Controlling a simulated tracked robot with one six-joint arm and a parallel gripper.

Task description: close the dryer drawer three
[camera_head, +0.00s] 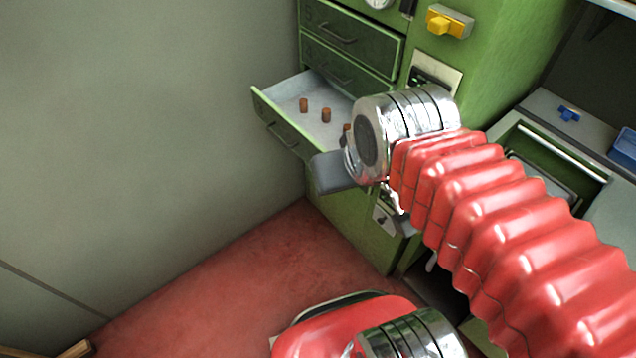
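The third dryer drawer down (280,133) is pulled open from the green cabinet (490,60), its green front and handle facing lower left. Its pale tray holds small brown cork stoppers: one (304,105) at the left, one (326,115) in the middle, and one (346,128) partly hidden by my wrist. My gripper (352,182) is at the drawer's right front corner in the picture. A grey finger part overlaps the right end of the front; I cannot tell if it touches. The finger gap is not clearly visible, and my wrist hides the drawer's right side.
Two drawers above, the top one (350,33) and the second (340,70), are shut. A yellow switch (449,21) is on the cabinet. A grey wall (140,130) stands at left. Red floor (240,270) is clear before the drawer. A counter with a blue bin (624,146) is at right.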

